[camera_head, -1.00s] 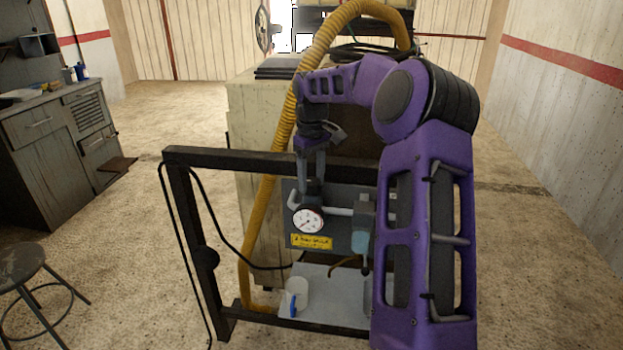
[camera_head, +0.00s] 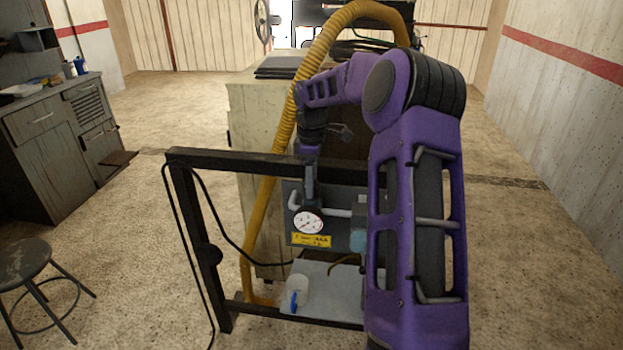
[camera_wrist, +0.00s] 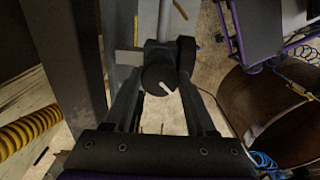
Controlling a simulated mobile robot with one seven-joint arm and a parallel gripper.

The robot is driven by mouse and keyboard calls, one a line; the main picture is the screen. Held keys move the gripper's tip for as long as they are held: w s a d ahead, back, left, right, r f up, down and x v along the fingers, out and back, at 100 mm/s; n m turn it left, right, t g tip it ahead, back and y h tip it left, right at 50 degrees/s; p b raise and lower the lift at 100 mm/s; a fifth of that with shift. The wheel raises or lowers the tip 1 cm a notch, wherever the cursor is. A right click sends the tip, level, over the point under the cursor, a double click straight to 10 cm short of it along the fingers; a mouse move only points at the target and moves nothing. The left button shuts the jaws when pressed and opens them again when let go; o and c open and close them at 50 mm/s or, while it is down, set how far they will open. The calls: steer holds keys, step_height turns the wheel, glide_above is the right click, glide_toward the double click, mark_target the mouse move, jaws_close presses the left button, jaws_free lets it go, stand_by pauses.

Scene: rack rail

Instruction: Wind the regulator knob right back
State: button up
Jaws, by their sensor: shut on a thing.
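The regulator knob (camera_wrist: 157,80) is dark and round with a white mark on its top, which points to the lower right in the wrist view. My gripper (camera_wrist: 160,84) is shut on it, with a finger on each side. In the head view my gripper (camera_head: 309,203) points down at the regulator, just above the white dial gauge (camera_head: 308,222), and hides the knob.
A pale pipe (camera_head: 337,213) runs right from the regulator across a grey panel. A yellow label (camera_head: 311,240) sits below the gauge. A dark frame (camera_head: 235,158) surrounds the panel. A yellow hose (camera_head: 262,205) passes behind.

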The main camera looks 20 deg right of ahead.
steer(key=n, duration=0.4)
steer(key=shift+n, duration=0.3)
steer(key=n, duration=0.4)
steer(key=shift+n, duration=0.3)
steer(key=o, duration=1.4)
step_height(320, 180, up, 18)
steer(key=shift+f, duration=0.25)
